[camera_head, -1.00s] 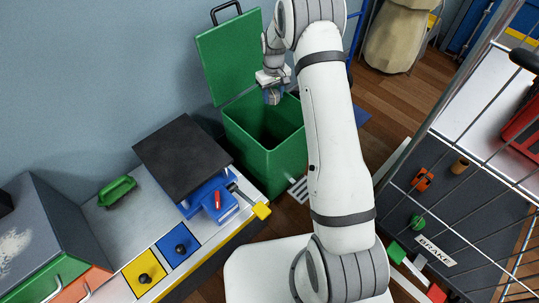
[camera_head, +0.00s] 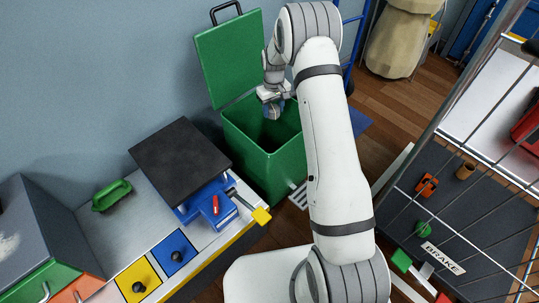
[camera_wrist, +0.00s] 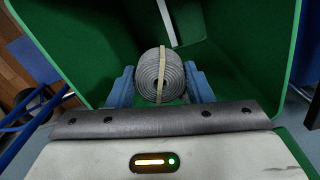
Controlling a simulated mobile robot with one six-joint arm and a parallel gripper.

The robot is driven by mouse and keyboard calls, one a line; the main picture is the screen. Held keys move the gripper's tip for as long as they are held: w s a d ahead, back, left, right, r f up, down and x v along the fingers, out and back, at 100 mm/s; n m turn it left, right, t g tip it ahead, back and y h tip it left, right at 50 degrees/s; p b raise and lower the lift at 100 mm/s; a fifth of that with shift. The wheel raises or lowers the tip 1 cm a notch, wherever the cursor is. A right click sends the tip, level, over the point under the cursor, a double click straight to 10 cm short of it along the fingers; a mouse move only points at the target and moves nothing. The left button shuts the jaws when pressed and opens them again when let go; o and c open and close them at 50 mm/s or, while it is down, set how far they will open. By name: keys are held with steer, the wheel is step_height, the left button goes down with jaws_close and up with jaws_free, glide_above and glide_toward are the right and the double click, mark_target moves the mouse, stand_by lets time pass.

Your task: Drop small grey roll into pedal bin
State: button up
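The small grey roll (camera_wrist: 160,74), a coiled grey strap with a tan band around it, sits between the two blue fingers of my gripper (camera_wrist: 161,86) in the wrist view. The fingers touch it on both sides. The green pedal bin (camera_head: 275,160) stands open, its lid (camera_head: 228,58) tipped up against the wall. In the wrist view the green bin walls (camera_wrist: 245,40) surround the roll from behind. The roll is hard to make out in the head view.
A bench with a black plate (camera_head: 180,158) on a blue device, a green handle (camera_head: 111,196) and yellow and blue panels stands left of the bin. A wire cage (camera_head: 455,190) is at the right. A tan sack (camera_head: 396,40) stands behind.

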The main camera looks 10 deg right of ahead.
steer(key=o, duration=0.5)
steer(key=shift+r+p, duration=1.2)
steer(key=shift+r, duration=2.7)
